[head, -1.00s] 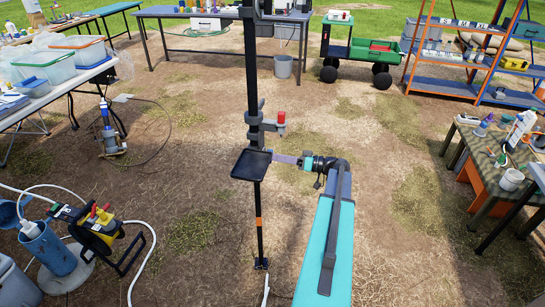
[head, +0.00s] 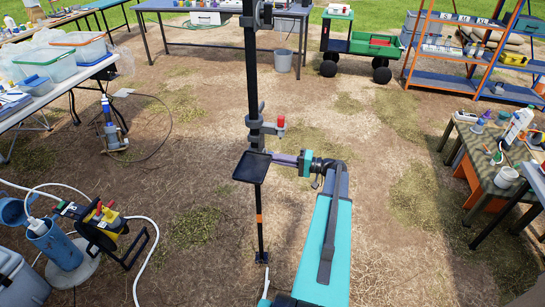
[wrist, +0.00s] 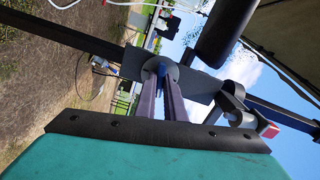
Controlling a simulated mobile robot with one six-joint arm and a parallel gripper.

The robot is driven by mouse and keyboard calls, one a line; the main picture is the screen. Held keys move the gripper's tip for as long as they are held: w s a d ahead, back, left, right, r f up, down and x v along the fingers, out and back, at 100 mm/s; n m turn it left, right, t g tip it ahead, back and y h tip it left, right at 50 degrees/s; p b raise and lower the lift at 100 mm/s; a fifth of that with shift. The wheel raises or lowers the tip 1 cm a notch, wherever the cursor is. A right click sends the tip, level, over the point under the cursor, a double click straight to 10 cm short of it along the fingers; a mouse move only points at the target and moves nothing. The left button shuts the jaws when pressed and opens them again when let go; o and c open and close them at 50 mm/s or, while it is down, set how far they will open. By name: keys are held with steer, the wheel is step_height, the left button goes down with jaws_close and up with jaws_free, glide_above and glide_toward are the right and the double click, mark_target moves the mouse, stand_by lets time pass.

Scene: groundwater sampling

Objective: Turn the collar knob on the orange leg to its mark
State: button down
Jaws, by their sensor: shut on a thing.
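The black upright leg (head: 258,195) stands in the middle of the head view, with an orange band (head: 259,218) low on it. My gripper (head: 273,158) reaches it from the right, just beside a small black tray (head: 250,168). In the wrist view my gripper's two purple-grey fingers (wrist: 164,80) are closed on the collar knob. A round grey disc (wrist: 150,66) and a bit of blue show at the fingertips. The fingers hide most of the knob, and I cannot make out its mark.
A grey clamp (head: 262,128) with a red-topped part (head: 281,121) sits on the leg just above my gripper. A pump reel (head: 102,228) and blue cylinder (head: 54,246) stand at lower left. A camouflage-covered table (head: 493,165) is at right. Ground between is mostly clear.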

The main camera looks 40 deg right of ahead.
steer(key=m+p, duration=0.1)
steer(key=m, duration=0.1)
steer(key=shift+a+f+m+p, duration=0.15)
steer(key=shift+m+p, duration=0.2)
steer(key=shift+m, duration=0.05)
steer(key=shift+p, duration=0.3)
steer(key=shift+m+p, duration=5)
steer(key=shift+m, duration=3.8)
